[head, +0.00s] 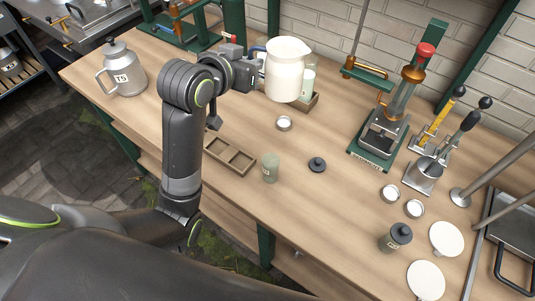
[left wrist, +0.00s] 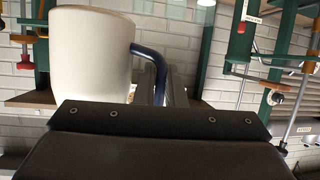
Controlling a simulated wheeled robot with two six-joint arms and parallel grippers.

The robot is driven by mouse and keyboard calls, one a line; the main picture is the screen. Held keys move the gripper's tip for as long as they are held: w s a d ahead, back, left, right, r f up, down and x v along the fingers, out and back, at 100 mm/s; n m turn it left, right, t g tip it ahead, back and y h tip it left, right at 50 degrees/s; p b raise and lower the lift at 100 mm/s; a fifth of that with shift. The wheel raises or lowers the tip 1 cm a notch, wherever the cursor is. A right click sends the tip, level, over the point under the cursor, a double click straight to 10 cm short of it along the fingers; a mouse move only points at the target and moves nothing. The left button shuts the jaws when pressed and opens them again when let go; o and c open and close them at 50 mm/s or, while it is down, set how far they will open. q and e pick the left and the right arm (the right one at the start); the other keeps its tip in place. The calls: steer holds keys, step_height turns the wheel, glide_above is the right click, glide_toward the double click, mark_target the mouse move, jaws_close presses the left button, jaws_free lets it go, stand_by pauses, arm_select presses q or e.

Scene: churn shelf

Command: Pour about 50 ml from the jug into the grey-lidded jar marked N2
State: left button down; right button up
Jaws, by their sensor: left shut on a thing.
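The white jug (head: 285,72) is held in the air by my left gripper (head: 258,75), shut on its handle side. The jug looks about upright. In the left wrist view the jug (left wrist: 92,52) fills the upper left, with its dark blue handle (left wrist: 150,52) at its right. An open, greenish jar (head: 270,168) with a small label stands on the bench, in front of the jug. A dark grey lid (head: 317,164) lies to its right. Another jar (head: 393,239) with a dark grey lid on stands at lower right. I cannot surely read either label. My right gripper is out of view.
A wooden tray (head: 229,154) stands left of the open jar. A glass (head: 309,80) with pale contents stands behind the jug. A metal pot marked T5 (head: 122,70) is at left. Green press stands (head: 380,140), small dishes (head: 284,123) and white discs (head: 446,239) stand around.

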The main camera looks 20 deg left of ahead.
arm_select(q)
steer(key=w+f+m+g+h+p, duration=0.1)
steer(key=w+f+m+g+h, duration=0.45)
steer(key=f+m+h, duration=0.35)
steer(key=shift+g, duration=0.35)
steer(key=a, duration=0.2)
steer(key=w+a+f, duration=0.1)
steer(key=a, duration=0.2)
steer(key=shift+w+a+f+p, duration=0.2)
steer(key=shift+a+f+p, duration=0.1)
steer(key=shift+p, duration=0.1)
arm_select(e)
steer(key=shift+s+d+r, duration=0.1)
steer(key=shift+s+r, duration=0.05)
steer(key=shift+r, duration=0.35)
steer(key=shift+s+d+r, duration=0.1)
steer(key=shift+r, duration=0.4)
arm_select(q)
steer(key=shift+s+m, duration=0.1)
steer(key=shift+m, duration=0.3)
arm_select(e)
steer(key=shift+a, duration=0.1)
